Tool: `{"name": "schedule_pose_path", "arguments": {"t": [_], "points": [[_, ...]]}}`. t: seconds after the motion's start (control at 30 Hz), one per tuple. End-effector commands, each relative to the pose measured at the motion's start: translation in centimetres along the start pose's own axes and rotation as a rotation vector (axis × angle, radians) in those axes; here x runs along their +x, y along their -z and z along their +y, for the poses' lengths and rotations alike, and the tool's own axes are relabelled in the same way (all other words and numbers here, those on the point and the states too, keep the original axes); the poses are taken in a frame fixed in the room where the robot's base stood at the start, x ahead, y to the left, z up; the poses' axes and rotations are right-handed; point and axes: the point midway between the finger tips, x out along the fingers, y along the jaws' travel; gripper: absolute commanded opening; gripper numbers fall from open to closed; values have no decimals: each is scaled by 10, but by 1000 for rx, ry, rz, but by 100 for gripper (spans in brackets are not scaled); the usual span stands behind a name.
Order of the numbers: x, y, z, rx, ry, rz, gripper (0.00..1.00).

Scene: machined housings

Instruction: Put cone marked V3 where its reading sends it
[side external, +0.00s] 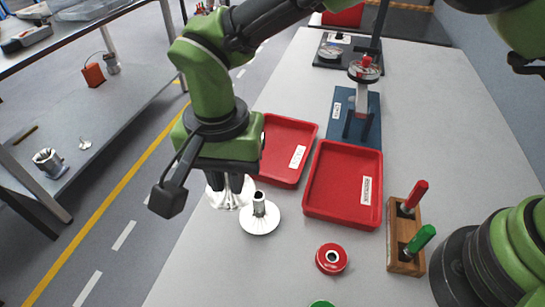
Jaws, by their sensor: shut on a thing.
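My gripper (234,183) points down at the left edge of the grey table, left of the red trays. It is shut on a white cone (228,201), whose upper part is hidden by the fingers. I cannot tell whether that cone touches the table. A second white cone (260,222) with a grey metal stem stands upright just to the right. No V3 mark is readable on either cone. Two empty red trays, a left one (309,129) and a right one (342,210), carry white labels too small to read.
A dial gauge (365,71) stands on a blue base (340,97) behind the trays, with another dial gauge (330,53) farther back. A wooden block (392,244) holds red- and green-handled tools. A red ring (331,258) and a partly cropped green piece (321,304) lie in front.

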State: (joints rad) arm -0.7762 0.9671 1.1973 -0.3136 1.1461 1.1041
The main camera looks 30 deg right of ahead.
Motion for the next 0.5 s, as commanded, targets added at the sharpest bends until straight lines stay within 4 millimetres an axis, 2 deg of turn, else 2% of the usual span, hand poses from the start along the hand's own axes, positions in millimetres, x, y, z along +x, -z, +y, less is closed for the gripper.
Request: {"name": "schedule_pose_path", "arguments": {"t": [0.03,0.2,0.33,0.5], "points": [[0,27,2,10,1,1,0],[-2,98,15,-5,1,0,0],[-3,136,28,-16,1,-1,0],[-2,160,38,-27,0,-2,0]]}}
